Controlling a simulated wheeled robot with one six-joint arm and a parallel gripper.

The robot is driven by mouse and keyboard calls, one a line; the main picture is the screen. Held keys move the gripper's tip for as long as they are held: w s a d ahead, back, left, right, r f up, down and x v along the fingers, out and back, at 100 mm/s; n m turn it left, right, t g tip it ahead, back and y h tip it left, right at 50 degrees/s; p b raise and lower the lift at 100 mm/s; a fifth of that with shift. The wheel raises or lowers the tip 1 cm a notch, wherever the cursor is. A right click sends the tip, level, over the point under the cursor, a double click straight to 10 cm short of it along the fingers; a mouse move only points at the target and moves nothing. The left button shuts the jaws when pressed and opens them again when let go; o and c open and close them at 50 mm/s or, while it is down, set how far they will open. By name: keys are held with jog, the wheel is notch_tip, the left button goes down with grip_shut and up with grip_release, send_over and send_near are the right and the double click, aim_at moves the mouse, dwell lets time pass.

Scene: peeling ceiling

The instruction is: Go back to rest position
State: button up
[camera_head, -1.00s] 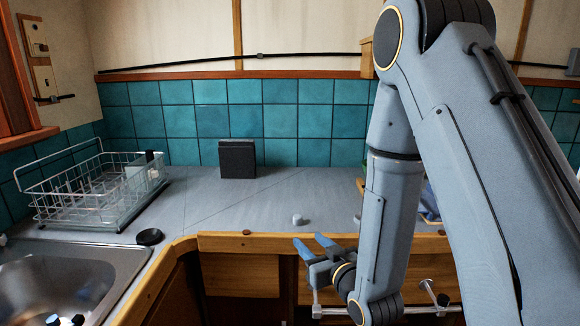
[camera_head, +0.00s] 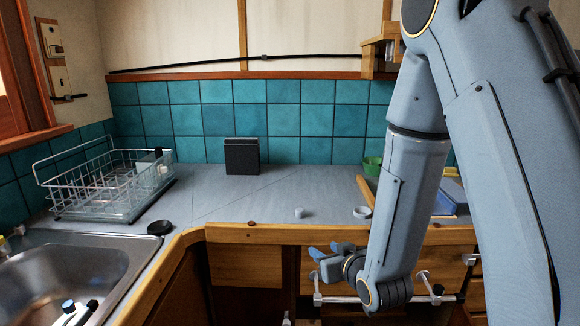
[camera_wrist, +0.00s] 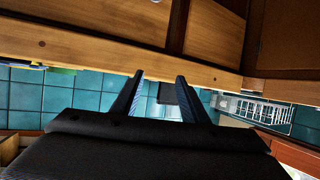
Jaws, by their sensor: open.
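My gripper (camera_head: 322,262) hangs in front of the counter's wooden front edge in the head view, at the lower middle right, with blue-tipped fingers pointing left. It also shows in the wrist view (camera_wrist: 160,84), with its two dark fingers apart and nothing between them. My arm covers the right part of the head view and hides some of the counter behind it.
The grey counter (camera_head: 235,199) has a wooden edge. A sink (camera_head: 65,262) lies left.

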jog(key=s+d+m+g+h, duration=0.1)
jog(key=s+d+g, duration=0.2)
jog(key=s, duration=0.4)
jog(key=s+d+m+g+h, duration=0.1)
jog(key=s+d+g, duration=0.2)
jog(key=s+g, duration=0.2)
jog(key=s+d+r+m+g+h, duration=0.1)
jog(key=s+d+g+h, duration=0.1)
jog(key=s, duration=0.7)
jog(key=shift+s+d+m+g, duration=0.3)
jog(key=shift+d+m+g, duration=0.1)
jog(key=shift+d+g, duration=0.55)
